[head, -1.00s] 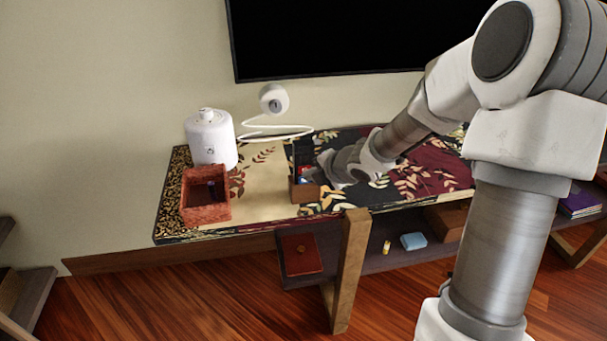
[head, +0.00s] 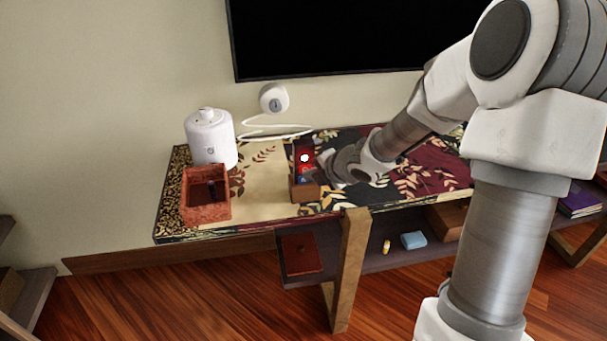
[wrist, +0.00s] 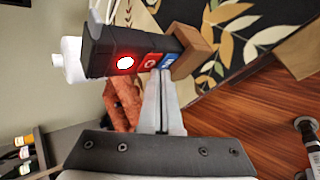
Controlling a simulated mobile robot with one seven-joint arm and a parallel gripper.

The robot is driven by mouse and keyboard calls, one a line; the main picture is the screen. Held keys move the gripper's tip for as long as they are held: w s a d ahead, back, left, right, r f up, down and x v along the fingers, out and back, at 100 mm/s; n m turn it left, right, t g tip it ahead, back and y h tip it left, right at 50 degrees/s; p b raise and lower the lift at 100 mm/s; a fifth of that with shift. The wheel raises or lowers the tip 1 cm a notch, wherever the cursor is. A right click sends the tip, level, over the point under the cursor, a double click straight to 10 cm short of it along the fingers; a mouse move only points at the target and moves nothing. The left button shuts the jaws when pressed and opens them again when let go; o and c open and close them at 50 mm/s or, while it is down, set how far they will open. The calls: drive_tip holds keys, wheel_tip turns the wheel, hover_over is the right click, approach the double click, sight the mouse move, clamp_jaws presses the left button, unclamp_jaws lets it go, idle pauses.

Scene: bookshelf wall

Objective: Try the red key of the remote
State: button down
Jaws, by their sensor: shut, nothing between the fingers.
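The remote (wrist: 106,48) is a dark upright block set in a wooden holder (wrist: 192,50). Its face carries a red key (wrist: 150,61) with a white mark, a blue key (wrist: 168,60) and a round lamp (wrist: 125,62) glowing white with a red halo. In the head view the lit lamp (head: 304,158) shows above the keys. My gripper (wrist: 160,77) is shut and empty, its tips in front of the red and blue keys; contact cannot be told. In the head view my gripper (head: 318,174) is just right of the remote.
A reddish open box (head: 206,217) and a white canister (head: 211,138) stand left on the patterned table (head: 262,206). A white round device (head: 274,98) is behind, near the wall. A dark screen (head: 330,38) hangs above. The lower shelf holds small items.

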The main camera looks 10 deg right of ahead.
drive_tip(key=shift+s, duration=0.35)
drive_tip(key=s, duration=0.6)
drive_tip(key=shift+b, duration=0.45)
idle(0.4)
